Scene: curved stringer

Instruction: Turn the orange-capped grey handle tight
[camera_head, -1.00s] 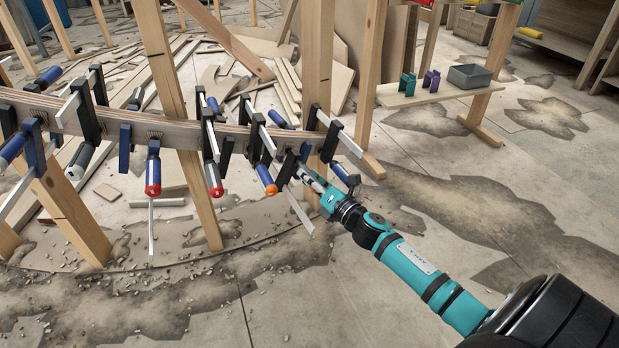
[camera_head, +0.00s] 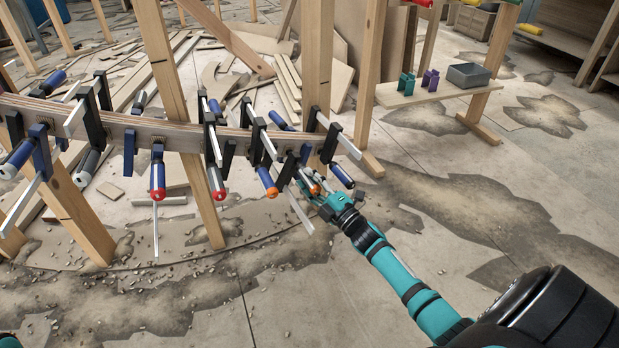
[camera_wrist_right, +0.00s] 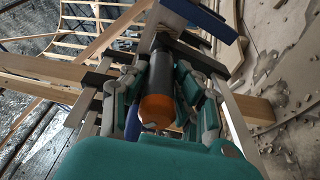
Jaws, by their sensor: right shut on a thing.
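The orange-capped grey handle (camera_wrist_right: 160,103) belongs to a clamp on the curved stringer (camera_head: 185,136). In the right wrist view it runs away from me between the two teal fingers, dark grey body behind, orange cap toward the palm. My right gripper (camera_head: 314,186) is shut on this handle, with its fingers along both sides. In the head view only the orange cap (camera_head: 315,189) shows clearly; the fingers hide most of the grey body. My left gripper is not in view.
Other clamps hang close by on the stringer, including a blue handle with an orange end (camera_head: 267,182) and a red-capped one (camera_head: 217,182). A wooden post (camera_head: 316,70) stands just behind. A metal bar (camera_wrist_right: 238,125) passes beside my fingers. The floor at right is open.

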